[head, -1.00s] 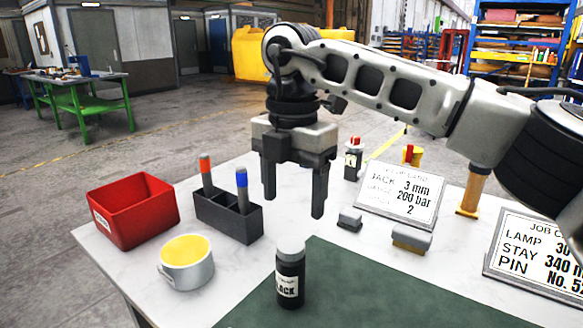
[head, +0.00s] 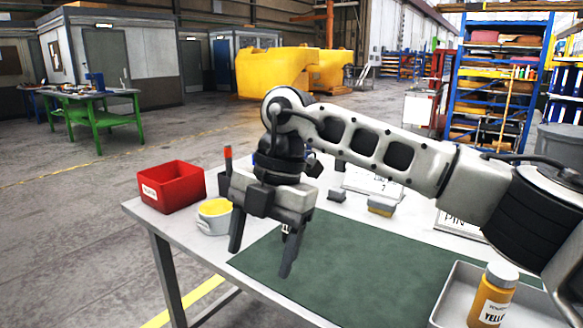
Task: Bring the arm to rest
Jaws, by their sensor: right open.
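My right arm comes in from the right, and its gripper (head: 261,262) hangs fingers down over the near left part of the table, above the edge of the green mat (head: 350,258). The fingers are apart with nothing held between them. The gripper body hides much of what is behind it; a small pale patch behind the right finger may be the black bottle's label, but I cannot tell. My left gripper is not in view.
A red bin (head: 172,188) and a pot with yellow contents (head: 214,218) stand left of the gripper. A yellow bottle (head: 492,296) stands in a grey tray (head: 446,304) at the lower right. Sign plates (head: 372,183) and a block (head: 380,207) lie behind. Most of the mat is clear.

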